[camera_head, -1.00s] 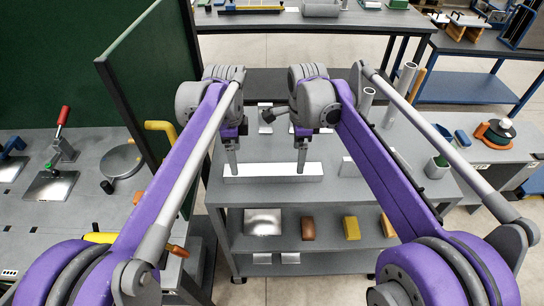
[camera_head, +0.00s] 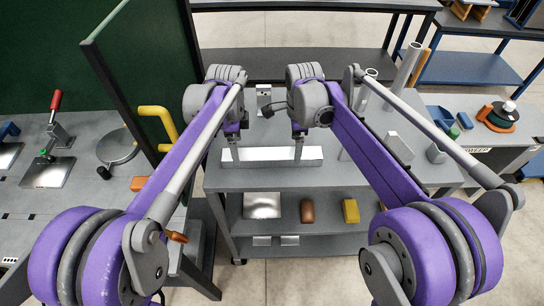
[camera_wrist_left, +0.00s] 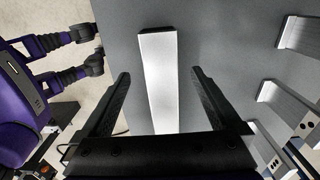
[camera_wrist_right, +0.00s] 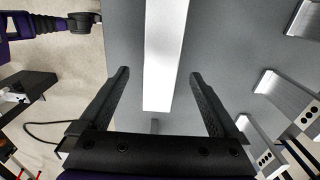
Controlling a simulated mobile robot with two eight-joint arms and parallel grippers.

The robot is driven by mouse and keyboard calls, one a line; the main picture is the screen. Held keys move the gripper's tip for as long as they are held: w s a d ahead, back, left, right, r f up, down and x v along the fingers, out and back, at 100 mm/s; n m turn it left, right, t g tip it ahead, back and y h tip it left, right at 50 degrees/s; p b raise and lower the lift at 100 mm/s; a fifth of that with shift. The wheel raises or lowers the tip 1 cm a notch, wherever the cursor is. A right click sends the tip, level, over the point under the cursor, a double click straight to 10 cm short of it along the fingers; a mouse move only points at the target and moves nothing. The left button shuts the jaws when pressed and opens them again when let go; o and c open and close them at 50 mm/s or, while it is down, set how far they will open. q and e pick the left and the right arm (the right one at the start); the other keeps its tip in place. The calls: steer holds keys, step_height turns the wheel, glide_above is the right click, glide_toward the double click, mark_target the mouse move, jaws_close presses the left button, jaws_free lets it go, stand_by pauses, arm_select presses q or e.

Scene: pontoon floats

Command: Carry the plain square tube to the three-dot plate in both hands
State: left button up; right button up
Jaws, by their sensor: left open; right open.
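The plain square tube (camera_head: 272,160), a long pale bar, lies on the grey workbench top near its front edge. My left gripper (camera_head: 232,158) is at its left part and my right gripper (camera_head: 298,154) is toward its right part. In the left wrist view the tube (camera_wrist_left: 160,85) lies between the spread fingers (camera_wrist_left: 160,95), with gaps on both sides. In the right wrist view the tube (camera_wrist_right: 164,60) also lies between open fingers (camera_wrist_right: 160,95).
Upright tubes (camera_head: 405,65) stand at the bench's back right. A green panel (camera_head: 125,90) stands at left.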

arm_select(q)
steer(key=shift+f, duration=2.35)
arm_select(e)
steer(key=shift+f, duration=2.4)
arm_select(q)
jaws_close()
arm_select(e)
jaws_close()
